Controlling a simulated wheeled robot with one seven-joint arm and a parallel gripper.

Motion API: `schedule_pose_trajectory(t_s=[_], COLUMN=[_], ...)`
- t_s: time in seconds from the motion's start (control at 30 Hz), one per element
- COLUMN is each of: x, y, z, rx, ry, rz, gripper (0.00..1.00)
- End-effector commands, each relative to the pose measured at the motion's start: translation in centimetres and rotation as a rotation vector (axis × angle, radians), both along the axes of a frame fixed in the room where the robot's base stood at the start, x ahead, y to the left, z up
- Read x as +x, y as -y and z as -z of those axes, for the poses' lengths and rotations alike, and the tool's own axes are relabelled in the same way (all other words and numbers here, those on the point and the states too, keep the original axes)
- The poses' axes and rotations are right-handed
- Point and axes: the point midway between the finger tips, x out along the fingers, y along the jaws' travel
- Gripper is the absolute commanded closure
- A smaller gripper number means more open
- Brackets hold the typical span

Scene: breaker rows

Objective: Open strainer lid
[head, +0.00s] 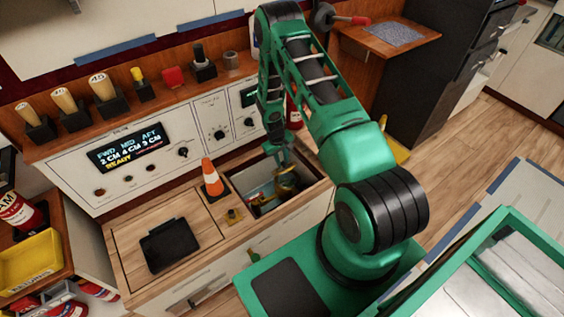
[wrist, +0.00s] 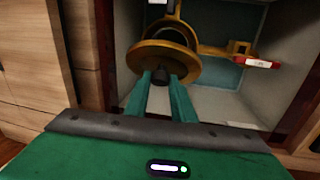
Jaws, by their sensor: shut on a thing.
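The brass strainer (head: 287,184) sits inside an open recessed bay in the wooden counter, partly hidden by my arm in the head view. In the wrist view its round brass lid (wrist: 187,66) faces me, with a black knob (wrist: 160,78) at its middle and a brass ring (wrist: 178,30) behind it. My gripper (wrist: 164,78) has its green fingers at the knob, shut on it. It also shows reaching down into the bay in the head view (head: 281,161). I cannot tell how far the lid stands from the strainer body.
A brass arm with a red tagged handle (wrist: 258,63) lies right of the lid. The bay's pale walls (wrist: 225,105) are close around. An orange cone (head: 211,178), a small brass fitting (head: 234,215) and a black pad (head: 169,245) stand on the counter left of the bay.

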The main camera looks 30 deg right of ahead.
Motion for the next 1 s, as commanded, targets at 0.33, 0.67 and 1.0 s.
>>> schedule_pose_trajectory(t_s=[0.33,0.67,1.0], x=[2.8,5.2,6.0], y=[0.0,-0.1,-0.2], z=[-0.7,-0.7,-0.3], rx=[-0.003,0.0,0.001], ry=[0.022,0.02,0.015], rz=[-0.003,-0.003,-0.001], gripper=[1.0,1.0,1.0])
